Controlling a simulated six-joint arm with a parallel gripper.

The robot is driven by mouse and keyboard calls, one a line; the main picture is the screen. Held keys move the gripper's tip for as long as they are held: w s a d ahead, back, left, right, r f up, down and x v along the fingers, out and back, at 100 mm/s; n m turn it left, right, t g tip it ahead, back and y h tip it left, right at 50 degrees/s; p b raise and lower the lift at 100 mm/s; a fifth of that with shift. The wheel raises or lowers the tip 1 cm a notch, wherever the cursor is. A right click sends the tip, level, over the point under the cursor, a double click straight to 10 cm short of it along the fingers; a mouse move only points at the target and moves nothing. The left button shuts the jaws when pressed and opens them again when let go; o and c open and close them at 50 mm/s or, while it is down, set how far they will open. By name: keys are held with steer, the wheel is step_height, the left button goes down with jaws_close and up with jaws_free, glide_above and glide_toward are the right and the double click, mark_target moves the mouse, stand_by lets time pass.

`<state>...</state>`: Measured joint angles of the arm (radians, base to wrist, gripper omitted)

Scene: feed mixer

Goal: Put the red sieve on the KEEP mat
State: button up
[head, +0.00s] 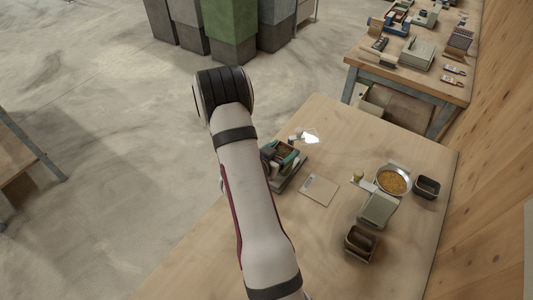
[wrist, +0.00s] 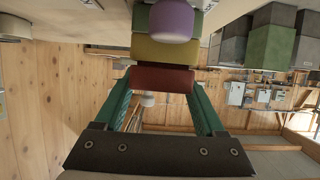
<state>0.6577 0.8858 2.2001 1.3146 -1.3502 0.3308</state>
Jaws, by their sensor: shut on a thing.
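In the wrist view my gripper (wrist: 162,77) has its green fingers on either side of a dark red block-like piece, which I take to be the red sieve (wrist: 160,83). Only its near face shows, so its full shape is hidden. A yellow piece (wrist: 160,50) and a purple rounded piece (wrist: 171,20) show just beyond it; I cannot tell whether they touch it. In the head view my arm hides the gripper and the red sieve. A pale square (head: 320,190) lies on the table, perhaps the KEEP mat; its small mark is unreadable.
To the right are a bowl of yellow grain (head: 393,181), a dark tin (head: 427,187), a grey scale-like box (head: 378,209) and a brown tin (head: 360,243). The table's front middle looks clear.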

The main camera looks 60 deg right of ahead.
steer(key=o, duration=1.3)
steer(key=shift+o, duration=0.2)
steer(key=shift+f, duration=0.15)
steer(key=v, duration=1.6)
steer(key=w+a+n+t+y, duration=0.1)
steer(key=w+a+t+y, duration=0.4)
steer(key=w+a, duration=0.25)
steer(key=w+a+r+n+t+y, duration=0.1)
steer(key=a+r+n+y, duration=0.2)
steer(key=a, duration=0.5)
steer(key=w+a+r+n+t+y, duration=0.1)
steer(key=a+n+y, duration=0.2)
steer(key=a+y, duration=0.4)
steer(key=s+a+r+n+g, duration=0.2)
steer(key=s+r+g, duration=0.1)
steer(key=s, duration=0.7)
steer(key=s+a+r+n+g, duration=0.2)
steer(key=s+a+n+g, duration=0.1)
steer(key=s, duration=0.7)
steer(key=shift+r+g, duration=0.35)
steer(key=shift+g, duration=0.25)
